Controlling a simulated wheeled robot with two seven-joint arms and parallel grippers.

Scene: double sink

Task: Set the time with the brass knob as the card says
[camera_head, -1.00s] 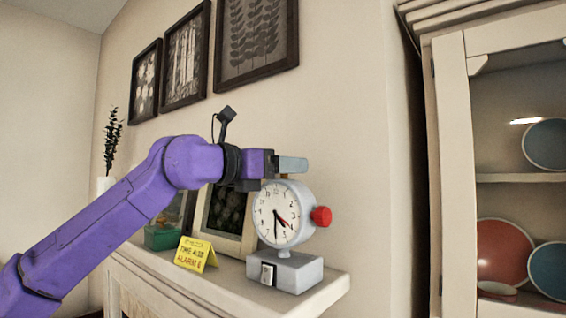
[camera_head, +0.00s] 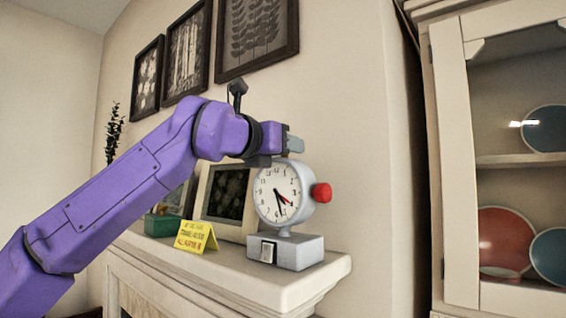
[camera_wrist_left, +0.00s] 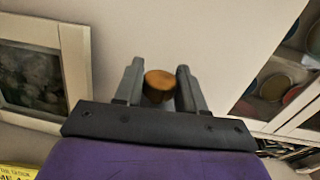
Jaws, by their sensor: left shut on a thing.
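The white clock (camera_head: 278,194) stands on a grey base on the mantel, with a red knob (camera_head: 322,193) on its right side. Its short black hand and red hand point near 4; the long hand points down, slightly to the 5 side of 6. The yellow card (camera_head: 196,237) stands left of it, with blurred TIME and ALARM lines. My left gripper (camera_head: 292,143) is behind the clock's top. In the left wrist view its fingers are shut on the brass knob (camera_wrist_left: 159,82), which the head view hides. My right gripper is not in view.
A framed picture (camera_head: 226,200) and a green box (camera_head: 162,225) stand left of the clock. Bare mantel (camera_head: 335,267) lies right of the clock base. A cabinet (camera_head: 450,170) with plates stands at the right.

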